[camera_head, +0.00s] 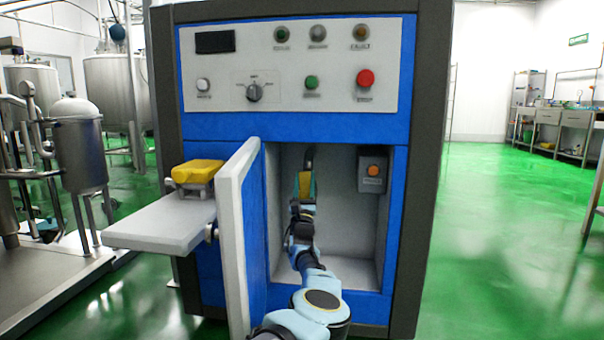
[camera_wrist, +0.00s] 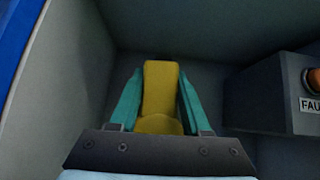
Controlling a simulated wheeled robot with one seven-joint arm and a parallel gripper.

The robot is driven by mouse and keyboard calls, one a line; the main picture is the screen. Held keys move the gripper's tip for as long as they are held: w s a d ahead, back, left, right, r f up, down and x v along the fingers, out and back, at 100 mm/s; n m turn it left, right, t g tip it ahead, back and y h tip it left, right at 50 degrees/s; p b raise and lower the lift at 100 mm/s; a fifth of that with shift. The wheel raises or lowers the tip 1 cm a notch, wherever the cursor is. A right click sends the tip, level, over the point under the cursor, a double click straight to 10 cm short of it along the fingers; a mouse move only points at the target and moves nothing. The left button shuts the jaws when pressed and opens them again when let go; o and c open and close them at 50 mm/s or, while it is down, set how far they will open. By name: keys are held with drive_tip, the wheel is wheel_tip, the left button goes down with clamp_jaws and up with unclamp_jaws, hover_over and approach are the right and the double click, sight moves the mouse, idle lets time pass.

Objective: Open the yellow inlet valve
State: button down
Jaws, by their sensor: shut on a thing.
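The yellow inlet valve (camera_wrist: 160,92) has a yellow handle and sits inside the open cabinet compartment. It also shows in the head view (camera_head: 304,183), partly covered by my arm. My gripper (camera_wrist: 160,88) has its teal fingers on the left and right sides of the yellow handle and is shut on it. In the wrist view the handle points up, away from the gripper's base. The lower part of the valve is hidden behind the gripper's dark mount.
The cabinet door (camera_head: 238,235) stands open to the left of my arm. A grey box with an orange button (camera_head: 373,171) is on the compartment's right wall. A yellow object (camera_head: 197,171) rests on a grey side shelf (camera_head: 160,225). The control panel (camera_head: 300,65) is above.

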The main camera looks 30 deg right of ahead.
drive_tip(key=shift+s+d+m+g+h+p, duration=0.15)
drive_tip(key=shift+m+g+h, duration=0.1)
drive_tip(key=shift+m, duration=0.2)
drive_tip(key=shift+s+m+g+h+p, duration=0.15)
drive_tip(key=shift+m+h, duration=0.1)
drive_tip(key=shift+m, duration=0.2)
drive_tip(key=shift+w, duration=0.1)
drive_tip(key=shift+c, duration=1.8)
unclamp_jaws()
